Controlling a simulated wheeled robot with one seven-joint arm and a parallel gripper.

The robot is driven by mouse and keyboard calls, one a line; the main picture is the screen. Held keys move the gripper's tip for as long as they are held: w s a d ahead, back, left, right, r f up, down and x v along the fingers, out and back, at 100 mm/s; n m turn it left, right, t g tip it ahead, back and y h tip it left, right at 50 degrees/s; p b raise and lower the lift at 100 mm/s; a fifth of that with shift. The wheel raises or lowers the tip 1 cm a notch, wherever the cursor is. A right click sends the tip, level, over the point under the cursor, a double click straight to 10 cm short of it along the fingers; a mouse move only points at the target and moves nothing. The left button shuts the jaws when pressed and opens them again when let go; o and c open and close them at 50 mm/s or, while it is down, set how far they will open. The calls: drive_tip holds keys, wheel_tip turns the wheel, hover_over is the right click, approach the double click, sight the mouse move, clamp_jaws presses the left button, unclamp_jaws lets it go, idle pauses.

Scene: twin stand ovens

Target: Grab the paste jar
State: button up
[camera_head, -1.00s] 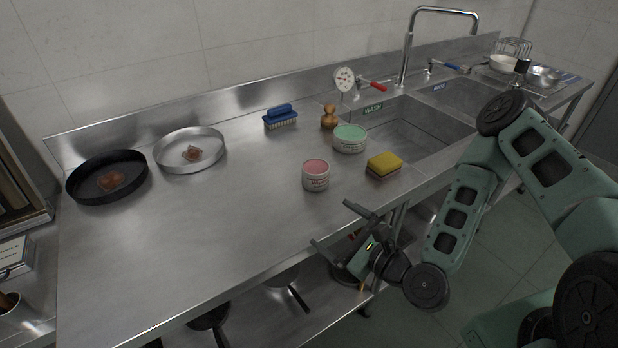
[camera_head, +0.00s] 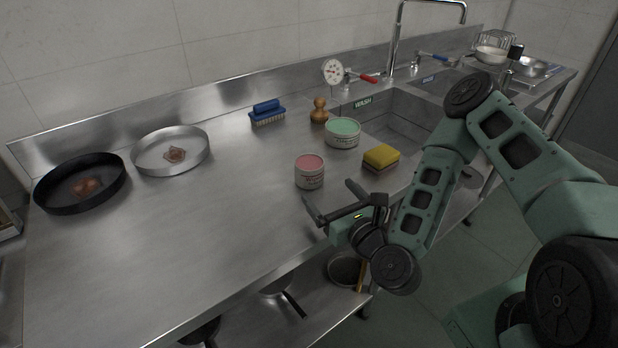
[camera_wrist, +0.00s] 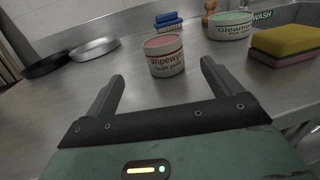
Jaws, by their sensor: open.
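A small white jar with a pink top (camera_head: 310,172) stands upright on the steel counter; in the wrist view (camera_wrist: 164,58) its label reads "Wipewy…" with a smaller line that seems to end in "paste". A wider jar with a green top (camera_head: 342,134) stands behind it to the right; its label in the wrist view (camera_wrist: 228,28) starts "Gleam…", its small print hard to read. My gripper (camera_head: 328,196) is open and empty at the counter's front edge. Its fingers point toward the pink-topped jar, which stands apart, just beyond and between the fingertips in the wrist view.
A yellow sponge (camera_head: 381,157) lies right of the pink-topped jar. A blue brush (camera_head: 266,111) and a wooden-handled tool (camera_head: 319,110) stand behind. A black pan (camera_head: 80,185) and a silver pan (camera_head: 170,152) are left. The sink (camera_head: 398,120) is right. The front-left counter is clear.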

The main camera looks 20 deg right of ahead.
sight(315, 174)
drive_tip(key=w+b, duration=0.3)
drive_tip(key=shift+w+a+f+b, duration=0.1)
drive_tip(key=shift+a+f+b, duration=0.1)
drive_tip(key=shift+f+b, duration=0.1)
drive_tip(key=w+b, duration=0.1)
drive_tip(key=b, duration=0.1)
drive_tip(key=w+b, duration=0.1)
drive_tip(key=b, duration=0.1)
drive_tip(key=shift+a, duration=0.2)
drive_tip(key=shift+w+a+r+b, duration=0.15)
drive_tip(key=shift+w+b, duration=0.65)
drive_tip(key=shift+b, duration=0.25)
drive_tip(key=shift+w+r, duration=0.25)
drive_tip(key=shift+w, duration=0.3)
drive_tip(key=w, duration=0.5)
drive_tip(key=shift+a, duration=0.25)
drive_tip(key=shift+s, duration=0.1)
drive_tip(key=c, duration=1.2)
